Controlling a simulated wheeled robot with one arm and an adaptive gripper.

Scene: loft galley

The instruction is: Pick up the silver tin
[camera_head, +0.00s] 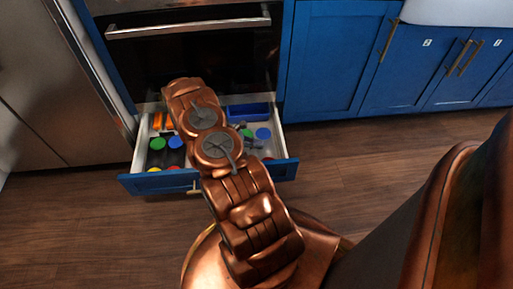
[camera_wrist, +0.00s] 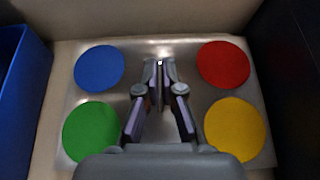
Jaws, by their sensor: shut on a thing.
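The silver tin (camera_wrist: 138,60) is a flat, square, shiny piece with blue, red, green and yellow round patches at its corners. It lies inside an open drawer. My gripper (camera_wrist: 160,68) reaches over its middle, between the four patches, and is shut on the tin; the exact grip spot is partly hidden by the fingers. In the head view the tin (camera_head: 256,144) shows at the right side of the drawer, partly covered by my arm. The tin looks level, and I cannot tell whether it touches the drawer floor.
The open drawer (camera_head: 150,184) sits under the oven (camera_head: 190,60). A blue bin (camera_head: 250,112) is behind the tin. At the drawer's left are orange items (camera_head: 160,121) and another set of coloured rounds (camera_head: 157,144). The wooden floor to the right is clear.

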